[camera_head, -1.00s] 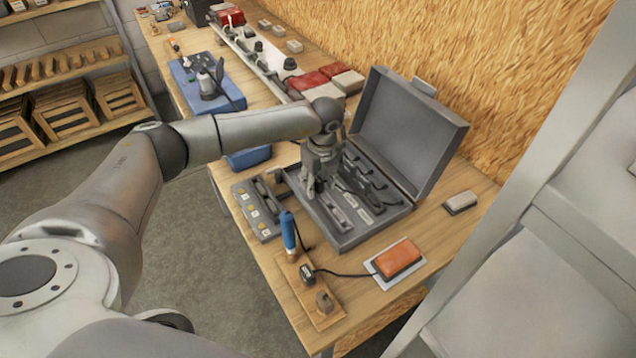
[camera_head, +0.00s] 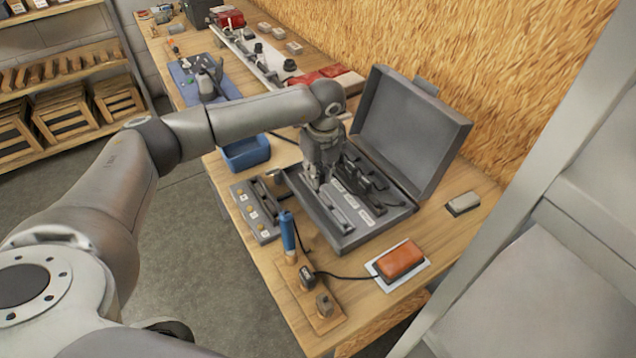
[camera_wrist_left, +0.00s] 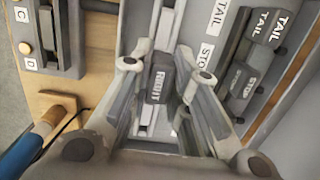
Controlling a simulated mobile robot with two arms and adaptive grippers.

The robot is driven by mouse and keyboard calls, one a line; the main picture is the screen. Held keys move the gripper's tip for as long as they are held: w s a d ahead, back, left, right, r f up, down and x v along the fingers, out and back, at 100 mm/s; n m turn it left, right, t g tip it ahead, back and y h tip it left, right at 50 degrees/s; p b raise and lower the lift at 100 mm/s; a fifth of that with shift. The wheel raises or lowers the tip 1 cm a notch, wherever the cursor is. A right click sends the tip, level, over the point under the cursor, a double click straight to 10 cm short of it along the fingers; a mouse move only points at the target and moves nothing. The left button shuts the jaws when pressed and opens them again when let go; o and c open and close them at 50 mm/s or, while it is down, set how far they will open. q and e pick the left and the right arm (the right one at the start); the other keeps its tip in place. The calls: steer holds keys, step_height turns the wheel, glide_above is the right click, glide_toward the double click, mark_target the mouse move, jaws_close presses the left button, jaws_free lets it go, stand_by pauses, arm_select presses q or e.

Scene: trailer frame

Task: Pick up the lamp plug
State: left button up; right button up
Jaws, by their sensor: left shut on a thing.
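My left gripper (camera_head: 318,184) points down into the open grey case (camera_head: 345,240). In the left wrist view its fingers (camera_wrist_left: 166,78) are shut on a dark plug (camera_wrist_left: 160,82) with a pale label. The label is hard to read. The head view does not show this plug clearly. Other dark plugs marked TAIL (camera_wrist_left: 270,28) and STOP (camera_wrist_left: 241,85) lie in the case to the right in the wrist view. An orange lamp (camera_head: 400,259) sits on a pale plate, and its cable runs to a dark connector (camera_head: 307,277) on a wooden board. My right gripper is out of view.
A blue-handled tool (camera_head: 288,232) stands upright on the wooden board (camera_head: 322,318). A lettered grey block (camera_head: 252,215) lies left of the case, and a blue bin (camera_head: 246,153) behind it. The case lid (camera_head: 410,125) stands open. A small grey block (camera_head: 463,203) lies to the right.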

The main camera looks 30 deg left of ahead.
arm_select(q)
steer(key=s+d+r+b, duration=0.4)
steer(key=s+r, duration=0.5)
steer(key=s, duration=0.4)
steer(key=shift+s+r+b, duration=0.2)
steer(key=shift+r+b, duration=0.2)
steer(key=shift+b, duration=0.35)
steer(key=shift+d, duration=0.15)
steer(key=w+d+f+b, duration=0.4)
steer(key=w+d, duration=0.7)
steer(key=w, duration=0.4)
steer(key=shift+w+d+f, duration=0.25)
steer(key=shift+w+f, duration=0.15)
steer(key=shift+f, duration=0.2)
steer(key=shift+f, duration=0.1)
steer(key=shift+f+b, duration=1.2)
steer(key=shift+f, duration=0.5)
steer(key=shift+f, duration=0.1)
